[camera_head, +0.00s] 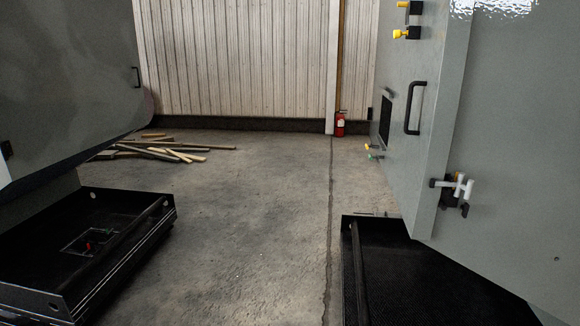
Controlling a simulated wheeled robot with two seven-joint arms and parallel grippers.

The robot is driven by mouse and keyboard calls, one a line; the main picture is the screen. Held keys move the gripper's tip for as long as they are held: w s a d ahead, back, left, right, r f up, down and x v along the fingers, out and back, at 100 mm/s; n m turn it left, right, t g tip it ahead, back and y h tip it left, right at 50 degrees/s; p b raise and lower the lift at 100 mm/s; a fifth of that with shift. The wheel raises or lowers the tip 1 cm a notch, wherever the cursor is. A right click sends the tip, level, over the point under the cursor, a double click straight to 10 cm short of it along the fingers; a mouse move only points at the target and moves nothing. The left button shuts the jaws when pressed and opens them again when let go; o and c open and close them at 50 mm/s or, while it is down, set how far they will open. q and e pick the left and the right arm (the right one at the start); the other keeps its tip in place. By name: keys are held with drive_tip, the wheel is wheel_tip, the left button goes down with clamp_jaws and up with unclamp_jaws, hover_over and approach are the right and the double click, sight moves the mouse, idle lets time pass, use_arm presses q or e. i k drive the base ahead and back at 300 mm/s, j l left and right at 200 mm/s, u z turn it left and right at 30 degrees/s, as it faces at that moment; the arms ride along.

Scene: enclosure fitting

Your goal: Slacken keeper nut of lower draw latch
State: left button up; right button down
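A draw latch (455,190), with light-coloured and black parts, sits on the lower edge of the grey enclosure (505,160) at the right. It is small in the picture, and I cannot make out its keeper nut. Neither of my grippers shows in the head view.
A black handle (414,107) and yellow knobs (408,33) stand out from the right enclosure. A black plinth (400,275) lies below it. Another grey enclosure (65,75) hangs over a black tray (40,230) at left. Loose planks (165,152) lie behind; the middle floor is clear.

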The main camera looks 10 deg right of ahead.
sight(465, 208)
drive_tip(key=z, duration=1.35)
